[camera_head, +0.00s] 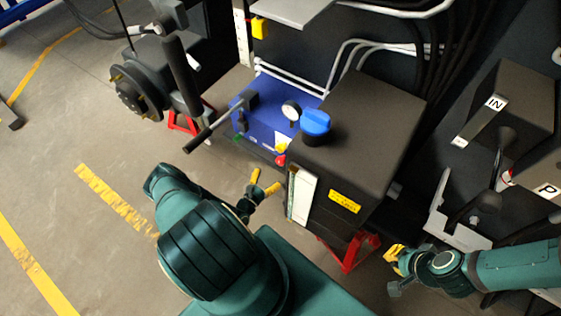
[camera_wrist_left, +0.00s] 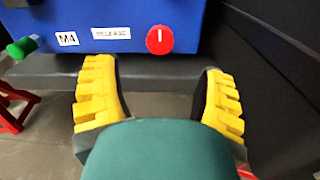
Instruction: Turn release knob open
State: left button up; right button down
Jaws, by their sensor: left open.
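The red release knob (camera_wrist_left: 159,40) is round, with a short white mark that looks near vertical. It sits on the front of a blue box (camera_wrist_left: 110,15), right of a white label reading RELEASE (camera_wrist_left: 111,33). In the head view the red knob (camera_head: 281,160) is low on the blue box (camera_head: 268,128). My left gripper (camera_head: 264,182) is open and empty, in front of the box and apart from the knob. In the left wrist view its yellow fingers (camera_wrist_left: 157,72) are spread, with the knob above the gap. My right gripper (camera_head: 394,257) is at lower right, its opening unclear.
A black lever (camera_head: 210,130) sticks out at left. A green-ended handle (camera_wrist_left: 22,48) is left of the M4 label. Red stands (camera_head: 350,253) are low down. Open floor lies left.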

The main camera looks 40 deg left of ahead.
aim_at(279, 163)
pick_arm(q)
jog(key=w, duration=0.3)
jog(key=w+b, duration=0.1)
jog(key=w, duration=0.2)
jog(key=w+a, duration=0.1)
jog(key=w, duration=0.2)
jog(key=shift+a, duration=0.1)
jog(key=shift+o, duration=0.2)
grip_shut()
